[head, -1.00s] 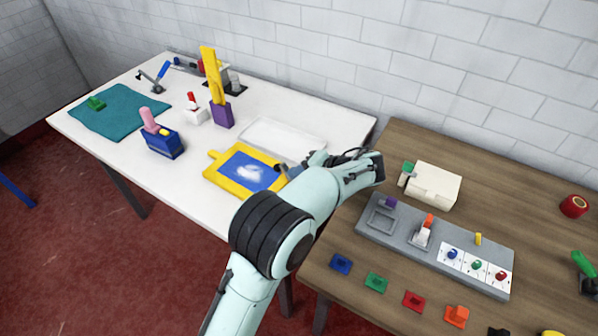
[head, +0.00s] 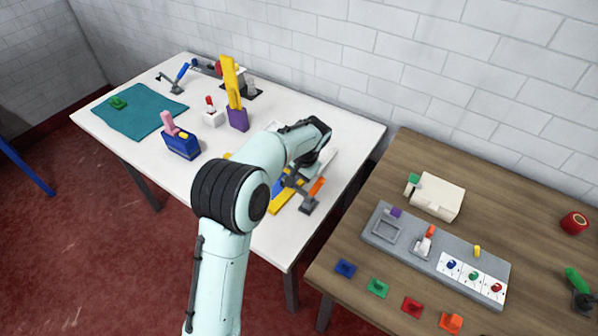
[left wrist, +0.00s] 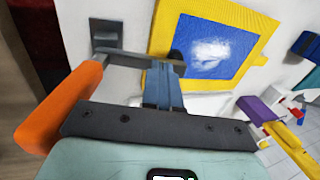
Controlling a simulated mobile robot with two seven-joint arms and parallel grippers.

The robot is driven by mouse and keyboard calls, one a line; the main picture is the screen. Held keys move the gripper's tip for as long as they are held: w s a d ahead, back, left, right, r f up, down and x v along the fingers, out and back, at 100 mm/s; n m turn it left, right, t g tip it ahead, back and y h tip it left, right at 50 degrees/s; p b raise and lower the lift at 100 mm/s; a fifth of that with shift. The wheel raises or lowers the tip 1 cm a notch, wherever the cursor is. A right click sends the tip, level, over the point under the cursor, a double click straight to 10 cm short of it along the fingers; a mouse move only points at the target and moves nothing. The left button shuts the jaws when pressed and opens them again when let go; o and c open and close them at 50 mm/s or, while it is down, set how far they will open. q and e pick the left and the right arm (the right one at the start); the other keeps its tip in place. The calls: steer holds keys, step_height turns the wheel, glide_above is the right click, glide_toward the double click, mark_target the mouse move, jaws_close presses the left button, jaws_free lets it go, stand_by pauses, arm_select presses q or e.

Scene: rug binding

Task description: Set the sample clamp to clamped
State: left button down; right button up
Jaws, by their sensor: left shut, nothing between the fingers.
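A clamp with an orange handle (head: 317,187) and a grey base (head: 308,206) stands at the right edge of the white table, beside a yellow frame (head: 285,205). In the left wrist view its orange handle (left wrist: 62,108) slants down at the left, away from the frame, and its base (left wrist: 105,34) is above it. Its grey bar reaches toward the frame (left wrist: 160,30) with its blue panel (left wrist: 205,48). My left gripper (left wrist: 164,75) is shut and empty, over the bar; I cannot tell if it touches. My arm hides part of the frame in the head view.
A blue-handled clamp (head: 181,73) stands at the far left on the white table (head: 240,165). A yellow bar in a purple block (head: 238,119) and a blue box (head: 182,146) are nearer. The wooden table (head: 365,290) at right holds a grey panel (head: 410,255).

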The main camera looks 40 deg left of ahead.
arm_select(q)
steer(key=h+p, duration=0.1)
steer(key=a+f+h+p, duration=0.1)
steer(key=h, duration=0.1)
steer(key=shift+a+f, duration=0.2)
steer(key=shift+f, duration=0.05)
steer(key=shift+f+h, duration=0.2)
steer(key=shift+h, duration=0.1)
arm_select(e)
steer(key=w+r, duration=0.1)
steer(key=r, duration=0.1)
steer(key=w+r, duration=0.1)
steer(key=shift+w+r, duration=0.15)
steer(key=shift+r, duration=0.2)
arm_select(q)
steer(key=shift+s+f, duration=0.2)
